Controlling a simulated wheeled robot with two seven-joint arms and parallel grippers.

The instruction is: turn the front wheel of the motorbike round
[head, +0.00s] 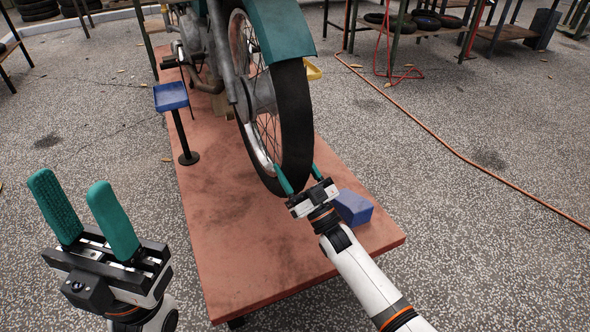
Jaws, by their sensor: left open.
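The motorbike's front wheel (293,110) has a black tyre and a spoked silver rim. It hangs under a green mudguard (281,28), above the red-brown platform (235,220). My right gripper (297,168) is at the lowest part of the tyre, one green finger on each side of it. I cannot tell whether the fingers press on the rubber. My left gripper (74,184) is open and empty at the lower left, its green fingers pointing up, well away from the wheel.
A blue block (353,207) lies on the platform beside my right gripper. A small blue tray on a stand (171,96) is left of the wheel. An orange hose (470,160) crosses the speckled floor. The floor at left is mostly free.

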